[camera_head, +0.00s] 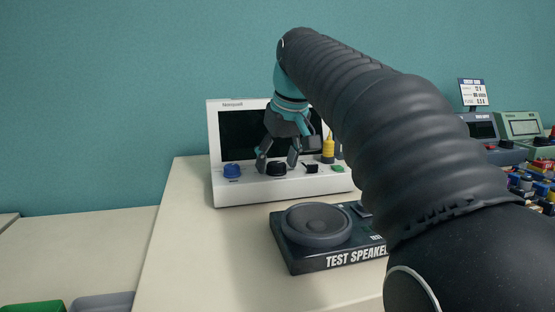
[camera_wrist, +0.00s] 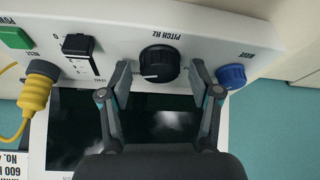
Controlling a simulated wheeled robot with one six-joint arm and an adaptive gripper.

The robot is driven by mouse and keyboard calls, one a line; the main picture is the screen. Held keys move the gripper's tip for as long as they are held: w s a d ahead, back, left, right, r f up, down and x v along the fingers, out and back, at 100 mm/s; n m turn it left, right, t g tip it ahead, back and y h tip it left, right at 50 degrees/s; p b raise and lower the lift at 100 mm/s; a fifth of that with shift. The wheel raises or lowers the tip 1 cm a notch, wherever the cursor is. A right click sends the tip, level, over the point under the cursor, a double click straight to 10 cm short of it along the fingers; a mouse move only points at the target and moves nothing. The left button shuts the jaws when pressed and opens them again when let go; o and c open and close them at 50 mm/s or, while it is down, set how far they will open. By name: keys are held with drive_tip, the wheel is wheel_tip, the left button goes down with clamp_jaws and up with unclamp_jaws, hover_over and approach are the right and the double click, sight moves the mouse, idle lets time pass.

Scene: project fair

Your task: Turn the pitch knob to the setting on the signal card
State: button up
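The black pitch knob (camera_wrist: 160,63) is on the white front panel, with an upside-down "PITCH HZ" label beside it in the wrist view. It also shows low on the white instrument (camera_head: 234,190) in the head view (camera_head: 277,169). My gripper (camera_wrist: 160,76) is open, with one finger on each side of the knob. Small gaps seem to show between fingers and knob. In the head view my gripper (camera_head: 278,160) reaches down in front of the dark screen. A white card (camera_wrist: 12,163), partly cut off, reads "600" upside down in the wrist view. Whether it is the signal card is unclear.
A blue knob (camera_wrist: 231,77) sits close beside one finger. A black switch (camera_wrist: 78,45), green button (camera_wrist: 16,38) and yellow plug (camera_wrist: 37,86) are on the other side. A test speaker (camera_head: 318,228) lies in front of the instrument. The bench (camera_head: 185,235) is clear at left.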

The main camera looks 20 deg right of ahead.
drive_tip(key=v, duration=1.2)
drive_tip(key=shift+s, duration=0.1)
